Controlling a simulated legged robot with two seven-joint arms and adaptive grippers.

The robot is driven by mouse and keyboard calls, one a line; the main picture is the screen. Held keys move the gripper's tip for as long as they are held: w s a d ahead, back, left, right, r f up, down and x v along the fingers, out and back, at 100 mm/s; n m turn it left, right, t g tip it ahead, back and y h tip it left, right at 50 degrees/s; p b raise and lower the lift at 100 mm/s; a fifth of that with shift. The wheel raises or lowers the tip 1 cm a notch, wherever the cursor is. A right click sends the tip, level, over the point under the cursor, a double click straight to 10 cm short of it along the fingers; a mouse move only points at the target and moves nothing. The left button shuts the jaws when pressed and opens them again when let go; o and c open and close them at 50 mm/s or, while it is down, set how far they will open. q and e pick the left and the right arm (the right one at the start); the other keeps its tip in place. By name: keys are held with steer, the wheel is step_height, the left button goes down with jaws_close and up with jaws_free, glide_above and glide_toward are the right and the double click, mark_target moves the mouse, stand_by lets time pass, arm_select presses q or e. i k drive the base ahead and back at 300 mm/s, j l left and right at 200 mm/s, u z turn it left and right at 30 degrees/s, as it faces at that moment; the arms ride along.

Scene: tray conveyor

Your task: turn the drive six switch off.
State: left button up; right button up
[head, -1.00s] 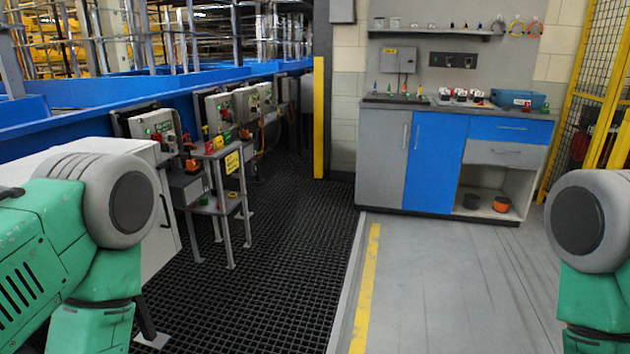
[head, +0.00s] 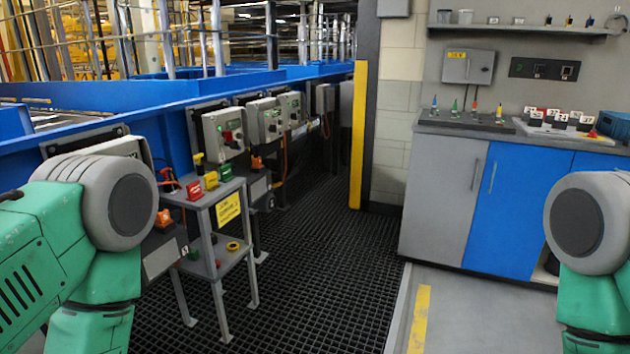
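Several grey drive boxes line the blue conveyor on the left in the head view. The nearest clear one (head: 224,136) carries a red switch and small lights. Two more boxes (head: 266,120) (head: 290,108) stand farther along the row. Another box (head: 118,150) is partly hidden behind my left arm. I cannot tell which one is drive six; the labels are too small to read. Only the upper parts of my green and grey arms show at the left and right edges. Neither gripper is in view.
A small grey stand (head: 215,200) with red, green and yellow items and a yellow sign stands before the boxes. A yellow post (head: 358,135) marks the wall corner. A blue and grey cabinet (head: 515,205) stands at right. The black grated floor (head: 310,260) between is clear.

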mark_target(234, 144)
steer(key=i+l+u, duration=0.25)
steer(key=i+u, duration=0.2)
steer(key=i+l+u, duration=0.45)
steer(key=i, duration=0.15)
